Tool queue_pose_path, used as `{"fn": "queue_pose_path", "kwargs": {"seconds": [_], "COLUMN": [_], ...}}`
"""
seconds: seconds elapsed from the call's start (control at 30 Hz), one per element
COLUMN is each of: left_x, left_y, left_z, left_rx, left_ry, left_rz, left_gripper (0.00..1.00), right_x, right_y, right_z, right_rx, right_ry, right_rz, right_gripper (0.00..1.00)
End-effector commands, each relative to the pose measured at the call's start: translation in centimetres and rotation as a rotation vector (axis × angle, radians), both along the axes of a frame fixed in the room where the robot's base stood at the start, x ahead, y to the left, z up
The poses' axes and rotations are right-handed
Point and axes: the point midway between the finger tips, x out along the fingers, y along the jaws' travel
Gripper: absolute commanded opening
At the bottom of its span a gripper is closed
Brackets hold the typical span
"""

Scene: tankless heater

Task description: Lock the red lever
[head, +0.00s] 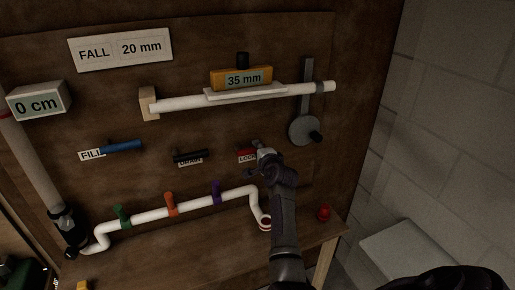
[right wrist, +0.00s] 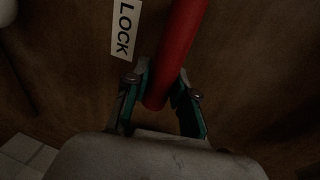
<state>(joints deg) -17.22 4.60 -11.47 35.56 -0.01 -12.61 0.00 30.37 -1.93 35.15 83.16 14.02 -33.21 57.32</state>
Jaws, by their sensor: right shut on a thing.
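The red lever (right wrist: 177,55) runs down from the top of the right wrist view, with its end between the fingers of my right gripper (right wrist: 160,98). The fingers are shut on that end. A white LOCK label (right wrist: 125,28) is on the wooden board beside the lever. In the head view my right gripper (head: 262,158) is at the lever and hides much of it. A bit of the red lever (head: 243,153) shows above the LOCK label. My left gripper is not in view.
A black lever (head: 190,156) and a blue lever (head: 122,146) are to the left on the board. A white pipe with coloured valves (head: 150,216) runs below. The level bar (head: 180,103) and a grey crank (head: 304,130) are above. A red object (head: 324,212) stands at the ledge's right.

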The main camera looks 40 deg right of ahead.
Motion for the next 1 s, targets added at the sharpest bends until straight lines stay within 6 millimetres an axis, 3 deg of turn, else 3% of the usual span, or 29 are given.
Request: {"fn": "queue_pose_path", "kwargs": {"seconds": [0.33, 0.37, 0.5, 0.83, 1.0], "left_x": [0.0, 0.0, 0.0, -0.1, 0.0], "left_y": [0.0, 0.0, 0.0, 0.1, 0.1], "left_z": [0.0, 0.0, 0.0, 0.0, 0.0], "left_rx": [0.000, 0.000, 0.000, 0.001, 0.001], "left_ry": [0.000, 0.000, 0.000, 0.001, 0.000], "left_rz": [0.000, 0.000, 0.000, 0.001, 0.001], "left_gripper": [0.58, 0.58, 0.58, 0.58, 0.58], "right_x": [0.0, 0.0, 0.0, -0.2, -1.9], "right_y": [0.1, 0.1, 0.1, 0.1, 0.7], "right_z": [-0.3, -0.3, -0.2, -0.1, 0.2], "right_rx": [0.011, 0.011, 0.008, 0.005, 0.005], "right_ry": [0.002, 0.002, 0.001, -0.001, -0.001], "right_rz": [0.001, 0.001, 0.001, 0.000, -0.001], "right_gripper": [0.00, 0.30, 0.52, 0.52, 0.52]}}
